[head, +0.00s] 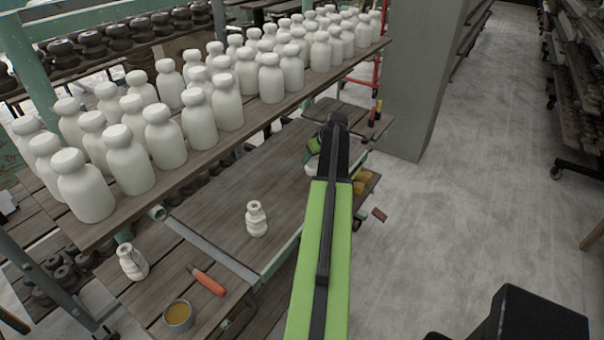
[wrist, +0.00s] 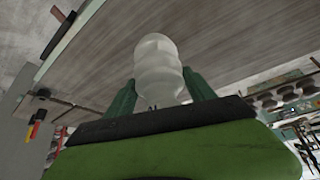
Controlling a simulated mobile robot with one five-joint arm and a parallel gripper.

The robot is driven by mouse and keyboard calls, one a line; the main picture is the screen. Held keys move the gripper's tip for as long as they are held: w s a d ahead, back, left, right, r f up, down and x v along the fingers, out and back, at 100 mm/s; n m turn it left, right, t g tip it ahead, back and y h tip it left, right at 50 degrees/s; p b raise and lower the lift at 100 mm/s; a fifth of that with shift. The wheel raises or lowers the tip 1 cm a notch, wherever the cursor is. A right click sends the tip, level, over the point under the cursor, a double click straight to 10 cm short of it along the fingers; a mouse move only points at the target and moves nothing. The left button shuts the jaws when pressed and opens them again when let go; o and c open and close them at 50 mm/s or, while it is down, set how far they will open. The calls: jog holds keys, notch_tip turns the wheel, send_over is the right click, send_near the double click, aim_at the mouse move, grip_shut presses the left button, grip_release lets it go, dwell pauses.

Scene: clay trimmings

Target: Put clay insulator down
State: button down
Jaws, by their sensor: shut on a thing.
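In the wrist view, my gripper (wrist: 160,97) is shut on a white clay insulator (wrist: 157,62), with a dark green finger on each side of it. Wooden boards fill the picture behind the insulator; I cannot tell whether it touches them. In the head view, my green and black arm reaches forward over the right edge of the wooden table (head: 215,195). Its dark end hides most of the gripper (head: 318,146) and the held insulator there. Another small ribbed clay insulator (head: 256,219) stands upright on the table, and one more (head: 132,262) stands at the lower left.
A raised shelf (head: 300,105) with many white bottle-shaped clay pieces runs along the table's back. An orange-handled tool (head: 207,280) and a cup of yellowish liquid (head: 178,316) are at the front left. A grey pillar (head: 418,95) stands beyond; the right floor is open.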

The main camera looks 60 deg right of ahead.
aim_at(307, 166)
jog(key=w+f, duration=0.2)
jog(key=w, duration=0.1)
jog(key=shift+b, duration=0.4)
notch_tip(307, 166, down, 4)
jog(key=b, duration=0.4)
jog(key=shift+f, duration=0.1)
jog(key=shift+r, duration=0.25)
jog(key=shift+f, duration=0.2)
jog(key=shift+c, duration=1.6)
grip_release()
jog(key=shift+r, duration=0.1)
